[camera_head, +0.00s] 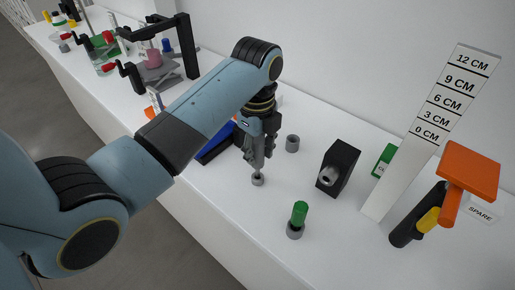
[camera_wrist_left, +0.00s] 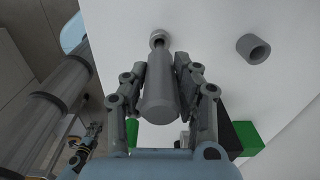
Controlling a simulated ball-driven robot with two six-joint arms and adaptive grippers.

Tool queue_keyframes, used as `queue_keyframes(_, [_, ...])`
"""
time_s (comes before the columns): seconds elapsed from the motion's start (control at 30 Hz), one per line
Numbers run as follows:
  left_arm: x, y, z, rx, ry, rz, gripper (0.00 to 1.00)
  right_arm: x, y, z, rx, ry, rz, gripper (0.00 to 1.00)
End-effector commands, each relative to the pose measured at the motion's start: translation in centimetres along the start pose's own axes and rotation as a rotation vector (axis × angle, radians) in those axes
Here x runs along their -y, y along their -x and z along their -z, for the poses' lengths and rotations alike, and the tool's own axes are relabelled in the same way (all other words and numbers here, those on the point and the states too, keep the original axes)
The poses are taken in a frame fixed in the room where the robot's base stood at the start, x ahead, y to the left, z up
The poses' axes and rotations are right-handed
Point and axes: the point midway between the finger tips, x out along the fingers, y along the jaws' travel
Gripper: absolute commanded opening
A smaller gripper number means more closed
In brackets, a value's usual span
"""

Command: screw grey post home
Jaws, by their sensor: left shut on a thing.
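My left gripper (camera_head: 258,150) is shut on the grey post, with the fingers on either side of it. In the left wrist view the grey post (camera_wrist_left: 160,98) has a thick body between the fingers (camera_wrist_left: 160,85) and a narrower end. That end points down at a small grey round socket (camera_wrist_left: 157,36), which stands on the white table and also shows in the head view (camera_head: 257,181). The narrow end meets the socket's mouth; how deep it sits I cannot tell. In the head view the fingers mostly hide the post.
An empty grey ring (camera_head: 292,143) stands behind the socket. A green-topped post (camera_head: 299,212) in a grey base stands in front right. A black block (camera_head: 338,167), a height scale (camera_head: 432,130) and an orange-headed tool (camera_head: 467,170) stand to the right. A blue tray (camera_head: 215,146) lies left.

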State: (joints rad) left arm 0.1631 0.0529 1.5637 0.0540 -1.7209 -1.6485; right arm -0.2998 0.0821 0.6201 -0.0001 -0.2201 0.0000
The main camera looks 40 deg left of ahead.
Motion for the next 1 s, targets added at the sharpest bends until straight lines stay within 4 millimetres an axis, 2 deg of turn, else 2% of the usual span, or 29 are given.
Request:
queue_keyframes(0.57, [0.0, -1.2, 0.0, 0.000, 0.000, -0.001, 0.00, 0.3, -0.3, -0.1, 0.000, -0.001, 0.003, 0.40])
queue_keyframes(0.6, [0.0, -1.2, 0.0, 0.000, 0.000, -0.001, 0.30, 0.3, -0.3, -0.1, 0.000, -0.001, 0.003, 0.40])
queue_keyframes(0.67, [0.0, -1.2, 0.0, 0.000, 0.000, -0.001, 0.38, 0.4, -0.3, -0.1, 0.000, -0.002, 0.004, 0.40])
queue_keyframes(0.9, [0.0, -1.1, 0.0, 0.000, 0.003, -0.001, 0.39, 0.4, -0.3, -0.1, 0.000, -0.002, 0.004, 0.40])
queue_keyframes(1.0, [-0.1, -0.7, 0.0, 0.000, 0.106, -0.004, 0.39, 0.3, 1.3, 0.1, 0.000, -0.002, 0.004, 0.40])
